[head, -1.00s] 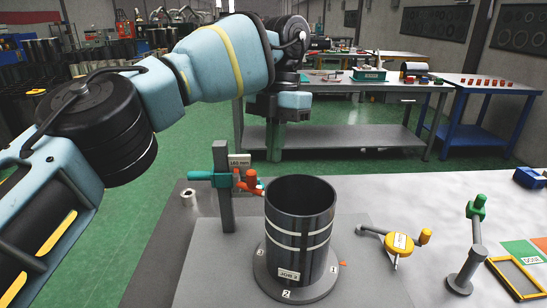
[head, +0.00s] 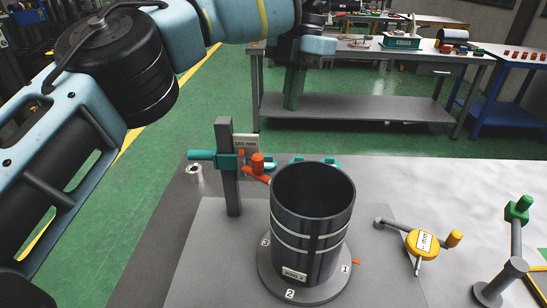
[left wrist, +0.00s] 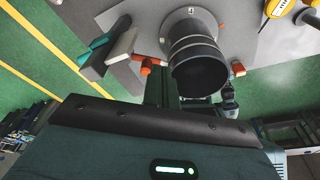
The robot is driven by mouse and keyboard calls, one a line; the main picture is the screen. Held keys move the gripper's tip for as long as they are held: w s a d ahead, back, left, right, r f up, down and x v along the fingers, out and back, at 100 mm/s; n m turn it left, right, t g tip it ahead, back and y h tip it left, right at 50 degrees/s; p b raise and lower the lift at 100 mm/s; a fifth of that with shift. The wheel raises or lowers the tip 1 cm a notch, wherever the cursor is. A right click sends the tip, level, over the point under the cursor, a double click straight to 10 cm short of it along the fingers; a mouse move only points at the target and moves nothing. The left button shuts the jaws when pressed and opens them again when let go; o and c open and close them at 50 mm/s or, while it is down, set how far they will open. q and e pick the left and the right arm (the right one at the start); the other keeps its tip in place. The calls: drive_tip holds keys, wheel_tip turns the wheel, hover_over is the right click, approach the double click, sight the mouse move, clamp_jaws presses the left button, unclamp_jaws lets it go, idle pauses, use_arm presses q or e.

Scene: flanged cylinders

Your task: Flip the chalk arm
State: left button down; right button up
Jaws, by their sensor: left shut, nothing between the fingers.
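The red-orange chalk arm (head: 258,164) sits on a grey post (head: 229,180) with a teal crossbar. It slants down toward the upper left side of the dark cylinder (head: 312,215); I cannot tell whether its tip touches. The left wrist view also shows the orange arm (left wrist: 149,66) left of the cylinder (left wrist: 196,55). My left gripper (head: 291,105) is shut and empty, pointing down, above and beyond the cylinder in the head view. Its fingers (left wrist: 160,88) show dark in the wrist view. My right gripper is not in view.
The cylinder stands on a numbered round base (head: 302,290). A teal part (head: 325,162) peeks out behind its rim. A yellow dial gauge (head: 422,244) and a green-topped jointed stand (head: 515,240) are on the right. A metal ring (head: 194,172) lies at the left table edge.

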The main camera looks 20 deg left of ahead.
sight(258, 170)
use_arm(q)
drive_tip(key=s+a+f, duration=0.2)
drive_tip(key=s+f, duration=0.3)
drive_tip(key=f, duration=0.6)
drive_tip(key=shift+s+p, duration=0.15)
drive_tip(key=shift+p, duration=0.15)
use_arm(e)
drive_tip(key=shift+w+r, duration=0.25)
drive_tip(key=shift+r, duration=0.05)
use_arm(q)
drive_tip(key=shift+f, duration=0.1)
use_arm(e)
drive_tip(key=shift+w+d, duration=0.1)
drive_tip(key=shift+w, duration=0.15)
